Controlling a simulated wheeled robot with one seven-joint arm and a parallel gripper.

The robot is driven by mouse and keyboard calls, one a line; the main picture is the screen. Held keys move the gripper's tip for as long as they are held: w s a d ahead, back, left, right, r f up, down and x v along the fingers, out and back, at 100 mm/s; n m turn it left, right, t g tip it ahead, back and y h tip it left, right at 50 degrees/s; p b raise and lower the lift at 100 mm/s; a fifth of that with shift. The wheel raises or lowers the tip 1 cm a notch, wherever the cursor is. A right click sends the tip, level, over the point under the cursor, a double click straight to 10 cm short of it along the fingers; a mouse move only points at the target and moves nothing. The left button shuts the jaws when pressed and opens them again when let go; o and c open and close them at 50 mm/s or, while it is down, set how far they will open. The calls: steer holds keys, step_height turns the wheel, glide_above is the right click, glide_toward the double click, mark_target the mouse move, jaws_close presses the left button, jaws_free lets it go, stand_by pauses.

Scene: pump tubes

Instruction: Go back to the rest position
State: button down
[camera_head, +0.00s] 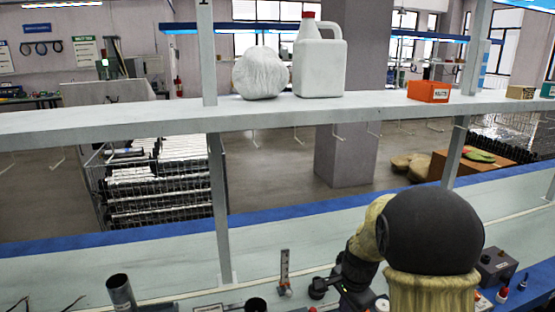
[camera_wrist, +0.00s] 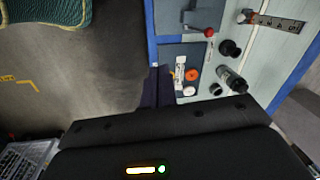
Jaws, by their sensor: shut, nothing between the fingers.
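My arm, with its black joint and yellowish cover, stands at the lower right of the head view. My gripper (camera_wrist: 158,88) shows in the wrist view as dark fingers beyond the black wrist housing. The fingers are close together, with nothing seen between them. They hang near the blue edge of the workbench (camera_wrist: 168,20), with grey floor to the left. In the head view the fingertips cannot be made out. A grey tube (camera_head: 121,292) stands at the lower left of the bench. A dark cylinder (camera_wrist: 231,79) lies right of my gripper in the wrist view.
A shelf (camera_head: 150,121) crosses above the bench, holding a white jug (camera_head: 319,68), a white bundle (camera_head: 260,75) and an orange box (camera_head: 428,92). A bracket with holes (camera_head: 285,270) stands on the bench. A panel with an orange button (camera_wrist: 191,74) lies near my fingers.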

steer(key=s+a+r+n, duration=0.1)
steer(key=s+n, duration=0.5)
steer(key=s, duration=0.2)
steer(key=s+r+n+t, duration=0.1)
steer(key=s+n, duration=0.5)
steer(key=s, duration=0.2)
steer(key=shift+a+r+h, duration=0.3)
steer(key=shift+a+r, duration=0.05)
